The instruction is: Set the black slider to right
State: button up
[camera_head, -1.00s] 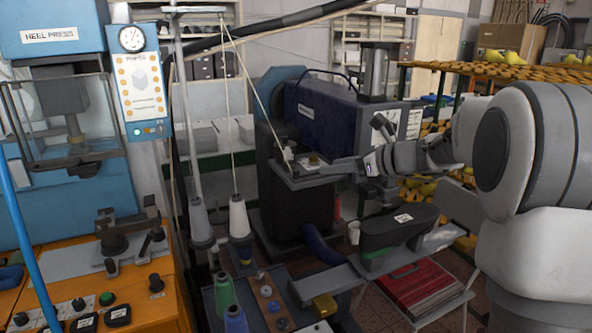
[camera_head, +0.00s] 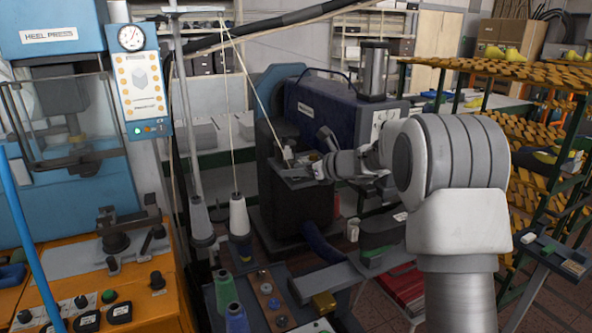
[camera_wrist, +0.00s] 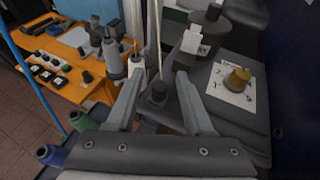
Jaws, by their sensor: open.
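A small dark block with a rounded top (camera_wrist: 158,93), which looks like the black slider, shows in the wrist view between my fingers, near the edge of a dark machine plate (camera_wrist: 213,110). My gripper (camera_wrist: 159,80) is open, with one finger to each side of this block. I cannot tell whether either finger touches it. In the head view my gripper (camera_head: 314,170) is at the small dark platform on the blue machine's front, and the slider cannot be made out there.
A brass knob (camera_wrist: 238,79) on a numbered white card sits right of my gripper. A white thread cone (camera_wrist: 136,65) and a taut thread (camera_wrist: 159,40) are close to the left finger. The orange heel press bench (camera_head: 125,280) stands at the left.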

jog(key=shift+c, duration=0.2)
grip_shut()
jog(key=shift+d, duration=0.1)
dwell(1.0)
